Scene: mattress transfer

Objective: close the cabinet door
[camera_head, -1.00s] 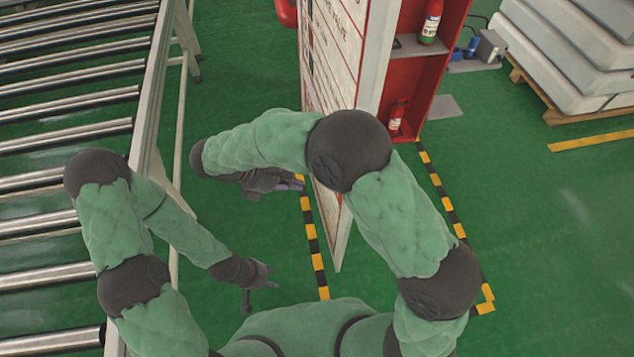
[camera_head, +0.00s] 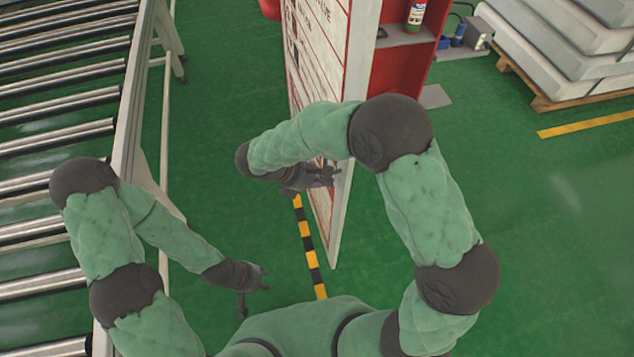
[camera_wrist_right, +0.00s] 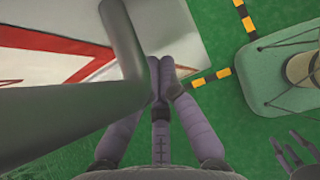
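The cabinet door (camera_head: 323,40), a white and red panel with printed text, stands open, its edge toward me in the head view. The red cabinet (camera_head: 400,72) is behind it. My right gripper (camera_head: 325,174) is at the door's printed face, near its free edge; my arm hides part of the door. In the right wrist view its fingertips (camera_wrist_right: 161,75) are together beside the door panel (camera_wrist_right: 190,30), with nothing seen between them. A dark grey-green bar (camera_wrist_right: 60,118) crosses close to that camera. My left gripper (camera_head: 262,282) is open and empty, low over the floor.
A roller conveyor (camera_head: 62,100) runs along the left. A pallet (camera_head: 570,96) stacked with grey slabs is at the back right. Green floor is clear right of the door. Striped tape (camera_head: 306,240) marks the floor.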

